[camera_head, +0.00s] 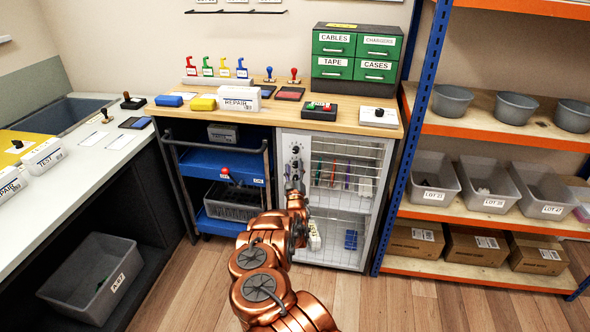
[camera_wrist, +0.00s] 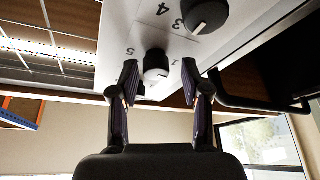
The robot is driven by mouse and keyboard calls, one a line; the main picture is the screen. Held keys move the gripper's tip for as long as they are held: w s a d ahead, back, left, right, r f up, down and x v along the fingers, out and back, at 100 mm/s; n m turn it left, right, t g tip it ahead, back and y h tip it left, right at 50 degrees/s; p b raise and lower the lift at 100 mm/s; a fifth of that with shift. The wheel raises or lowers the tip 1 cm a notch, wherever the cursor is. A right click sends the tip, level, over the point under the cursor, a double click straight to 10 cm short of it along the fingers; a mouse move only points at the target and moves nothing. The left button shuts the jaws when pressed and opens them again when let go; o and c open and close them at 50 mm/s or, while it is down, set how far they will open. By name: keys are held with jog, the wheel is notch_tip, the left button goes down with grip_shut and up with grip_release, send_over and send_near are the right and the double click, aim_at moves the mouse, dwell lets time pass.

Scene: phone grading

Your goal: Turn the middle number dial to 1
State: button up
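A white panel (camera_wrist: 118,45) with black number dials fills the top of the wrist view, its numbers appearing upside down. A black dial with a pale face (camera_wrist: 155,64), which looks like the middle one, sits between and just beyond my fingertips; a 5 and a 1 are printed near it. A larger-looking dial (camera_wrist: 207,14) is at the upper right, with 3 and 4 beside it. My gripper (camera_wrist: 159,78) is open, with gaps on both sides of the middle dial. In the head view my gripper (camera_head: 294,186) is just below the small dials (camera_head: 296,149) on the cabinet's left strip.
The wire-grid cabinet door (camera_head: 348,165) is right of the panel. A blue cart (camera_head: 215,165) with a black frame stands to the left. A dark bar handle (camera_wrist: 262,102) is right of my fingers in the wrist view. Shelves with grey bins (camera_head: 432,180) stand farther right.

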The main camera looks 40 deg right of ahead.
jog(key=shift+s+d, duration=0.1)
jog(key=shift+s+a+f, duration=0.3)
jog(key=shift+s, duration=0.05)
jog(key=v, duration=1.1)
jog(key=shift+w, duration=0.15)
dwell(0.4)
